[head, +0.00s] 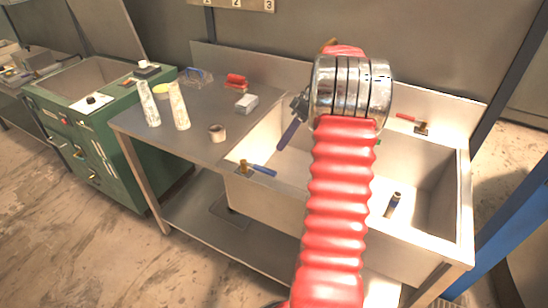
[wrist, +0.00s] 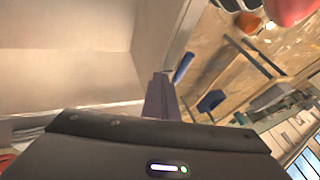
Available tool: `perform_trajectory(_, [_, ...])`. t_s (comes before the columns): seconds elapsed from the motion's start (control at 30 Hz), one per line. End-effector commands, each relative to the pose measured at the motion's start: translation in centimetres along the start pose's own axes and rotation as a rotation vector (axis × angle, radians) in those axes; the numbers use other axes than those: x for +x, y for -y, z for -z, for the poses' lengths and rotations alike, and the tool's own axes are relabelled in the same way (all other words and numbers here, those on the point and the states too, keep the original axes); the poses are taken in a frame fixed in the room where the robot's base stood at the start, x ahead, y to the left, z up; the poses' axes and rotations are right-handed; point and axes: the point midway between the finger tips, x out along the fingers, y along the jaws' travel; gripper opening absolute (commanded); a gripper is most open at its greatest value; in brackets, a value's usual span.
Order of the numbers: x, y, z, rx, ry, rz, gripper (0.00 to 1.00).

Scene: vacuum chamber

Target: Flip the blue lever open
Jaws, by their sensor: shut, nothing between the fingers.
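The blue lever (head: 264,171) sits on a brass valve (head: 245,168) at the front left edge of the sink. In the head view it lies nearly flat, pointing right and slightly down from the valve. My gripper (head: 284,143) is shut and empty, pointing down and left above the left part of the basin, above and right of the lever. In the wrist view my gripper's fingers (wrist: 160,84) are together, and a blue bar (wrist: 183,67), apparently the lever, shows just right of their tips. I cannot tell whether they touch.
The white sink basin (head: 437,180) has a red-handled valve (head: 409,118) at its back right and a dark cylinder (head: 393,204) inside. The steel counter at left holds two white bottles (head: 179,106), a tape roll (head: 217,132) and a white box (head: 247,103).

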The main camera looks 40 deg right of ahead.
Motion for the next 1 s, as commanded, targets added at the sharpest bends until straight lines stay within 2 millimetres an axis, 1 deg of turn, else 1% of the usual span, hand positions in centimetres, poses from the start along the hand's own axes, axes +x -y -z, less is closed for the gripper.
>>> perform_trajectory(0.03, [0.8, 0.1, 0.0, 0.0, 0.001, 0.003, 0.0])
perform_trajectory(0.17, [2.9, 0.1, -0.1, 0.001, 0.001, 0.003, 0.0])
perform_trajectory(0.4, [4.3, 2.1, -0.2, 0.0, 0.001, 0.001, 0.0])
perform_trajectory(0.63, [5.0, 3.2, -0.3, 0.0, 0.0, 0.0, 0.0])
perform_trajectory(1.0, [5.1, 3.2, -0.4, 0.001, 0.0, 0.0, 0.0])
